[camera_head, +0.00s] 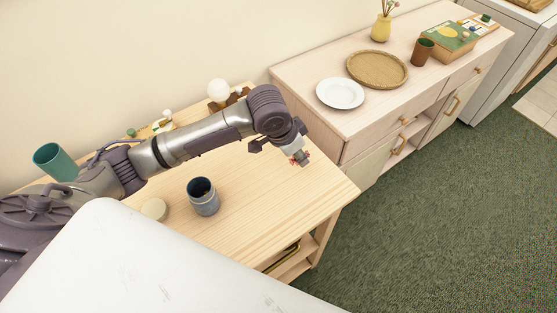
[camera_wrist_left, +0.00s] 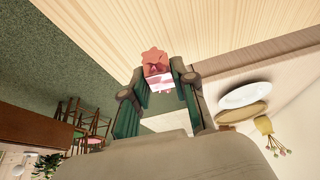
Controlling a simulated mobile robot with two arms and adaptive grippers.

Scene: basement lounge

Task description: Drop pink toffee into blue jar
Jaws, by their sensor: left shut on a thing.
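My left gripper (camera_head: 299,158) is shut on the pink toffee (camera_head: 303,160), out over the right part of the wooden table. The left wrist view shows the toffee (camera_wrist_left: 156,66) between the fingers of the left gripper (camera_wrist_left: 158,84), a pink and white wrapped piece with a frilled end. The blue jar (camera_head: 203,198) stands upright and open on the table, to the left of the gripper and nearer the front. Something small and yellowish shows inside it. My right gripper is in neither view.
A round pale lid (camera_head: 154,209) lies left of the jar. A green cup (camera_head: 54,162) and a white globe lamp (camera_head: 219,92) stand farther back. The sideboard (camera_head: 300,78) at right bears a white plate (camera_head: 340,93) and a round wooden tray (camera_head: 377,84). Bare tabletop (camera_head: 262,205) lies right of the jar.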

